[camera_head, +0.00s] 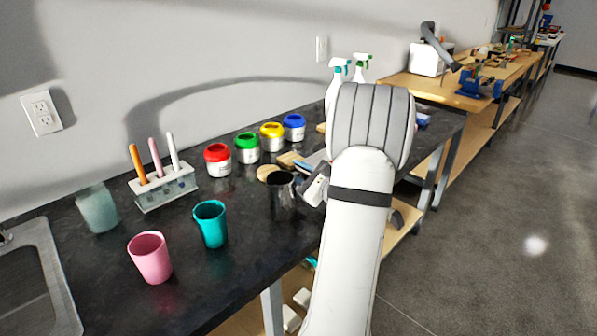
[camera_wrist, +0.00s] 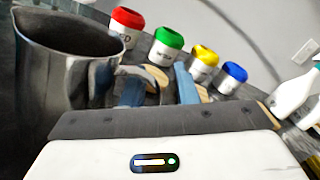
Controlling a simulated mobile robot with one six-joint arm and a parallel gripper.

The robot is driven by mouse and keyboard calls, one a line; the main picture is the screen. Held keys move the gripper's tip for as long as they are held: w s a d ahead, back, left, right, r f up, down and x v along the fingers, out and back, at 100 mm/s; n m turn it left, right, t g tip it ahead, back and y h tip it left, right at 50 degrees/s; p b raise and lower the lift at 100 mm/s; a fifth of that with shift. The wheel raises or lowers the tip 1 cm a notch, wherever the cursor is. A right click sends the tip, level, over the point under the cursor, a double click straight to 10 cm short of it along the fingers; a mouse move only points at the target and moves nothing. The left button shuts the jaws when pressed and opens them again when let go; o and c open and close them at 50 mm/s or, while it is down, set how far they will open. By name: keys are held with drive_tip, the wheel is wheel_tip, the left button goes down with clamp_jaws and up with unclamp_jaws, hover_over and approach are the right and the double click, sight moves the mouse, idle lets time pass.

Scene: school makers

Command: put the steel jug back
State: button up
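The steel jug (camera_head: 284,199) stands upright on the dark counter, in front of the round wooden pieces. In the wrist view the jug (camera_wrist: 45,85) fills the left side, its dark open mouth facing up, with a grey handle-like part on its right. My gripper (camera_head: 314,186) is low at the jug's right side in the head view, very close to it. My arm hides part of that area. Its dark front edge shows in the wrist view, but I cannot make out both fingertips or whether they are closed on the handle.
Red (camera_head: 218,160), green (camera_head: 247,148), yellow (camera_head: 272,137) and blue (camera_head: 294,128) lidded paint pots stand behind the jug. A teal cup (camera_head: 210,224) and a pink cup (camera_head: 150,258) are to its left. Wooden-and-blue items lie close behind. Spray bottles (camera_head: 337,84) stand farther back.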

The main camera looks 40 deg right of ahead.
drive_tip(key=s, duration=0.3)
drive_tip(key=s+d, duration=0.1)
drive_tip(key=s, duration=0.7)
drive_tip(key=shift+s+d, duration=0.2)
drive_tip(key=shift+s, duration=0.05)
drive_tip(key=shift+s+f, duration=0.1)
drive_tip(key=shift+s, duration=0.15)
